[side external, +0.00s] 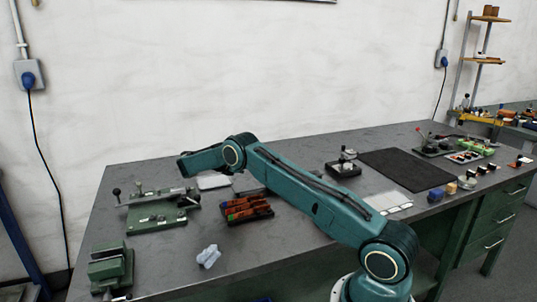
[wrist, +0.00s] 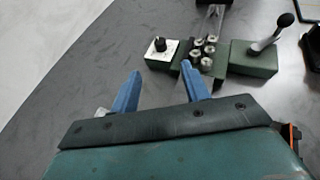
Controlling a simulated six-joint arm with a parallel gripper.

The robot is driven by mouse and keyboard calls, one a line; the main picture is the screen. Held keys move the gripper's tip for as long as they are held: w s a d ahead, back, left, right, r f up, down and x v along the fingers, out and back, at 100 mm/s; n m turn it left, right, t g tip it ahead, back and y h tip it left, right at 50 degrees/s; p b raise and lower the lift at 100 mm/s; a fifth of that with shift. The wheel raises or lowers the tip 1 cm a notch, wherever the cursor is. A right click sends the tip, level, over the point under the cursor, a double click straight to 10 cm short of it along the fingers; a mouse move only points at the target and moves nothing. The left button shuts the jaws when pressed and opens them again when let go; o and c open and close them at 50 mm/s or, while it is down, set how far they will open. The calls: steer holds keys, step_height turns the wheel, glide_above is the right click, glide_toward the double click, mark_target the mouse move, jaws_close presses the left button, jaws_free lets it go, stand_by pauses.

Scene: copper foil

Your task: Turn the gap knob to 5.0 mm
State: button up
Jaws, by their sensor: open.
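The gap knob (wrist: 160,44) is a small black knob on a white dial face on top of a green block, in the upper middle of the wrist view. Its setting is too small to read. My gripper (wrist: 160,84) is open and empty. Its two blue fingers point toward the knob block, one at each side below it, apart from it. In the side view my gripper (side external: 184,166) hangs at the end of the arm, over the back left of the bench; its fingertips are hard to make out there.
Beside the knob stand several metal cylinders (wrist: 203,52) and a green block (wrist: 252,58) with a black-ball lever (wrist: 284,22). In the side view, a green fixture (side external: 157,216), a vise (side external: 110,268), a tray of orange-handled items (side external: 247,208) and a crumpled cloth (side external: 208,257) stand on the bench.

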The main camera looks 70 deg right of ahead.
steer(key=shift+d, duration=0.1)
steer(key=x, duration=1.3)
steer(key=shift+s+d+f, duration=0.1)
steer(key=shift+d+f, duration=0.1)
steer(key=shift+f, duration=0.05)
steer(key=c, duration=1)
